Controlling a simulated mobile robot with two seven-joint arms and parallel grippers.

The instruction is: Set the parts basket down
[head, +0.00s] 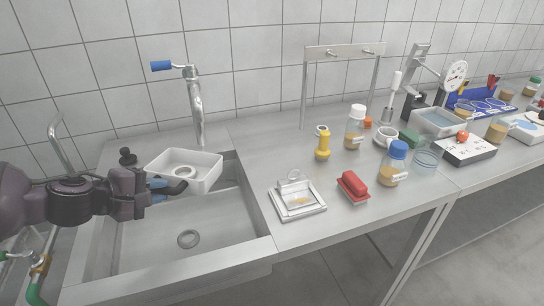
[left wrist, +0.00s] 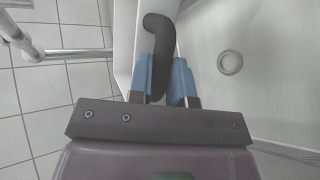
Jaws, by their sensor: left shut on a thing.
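The parts basket (head: 205,182) is a white open box with a black handle (head: 179,187). A pale ring-like part (head: 182,171) lies in it. My left gripper (head: 164,187) has its blue fingers shut on the black handle. In the left wrist view the fingers (left wrist: 164,80) sit on either side of the handle (left wrist: 157,45), with the white basket wall (left wrist: 124,45) beside it. The basket appears held over the back of the steel sink (head: 150,240), roughly level. My right gripper is in neither view.
A tap with a blue lever (head: 196,105) stands behind the basket. Right of the sink, the steel counter holds a tray with a clear-lidded box (head: 297,198), a red block on a dish (head: 353,187), a yellow-bodied item (head: 323,146) and bottles (head: 395,165). The counter's back left part is clear.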

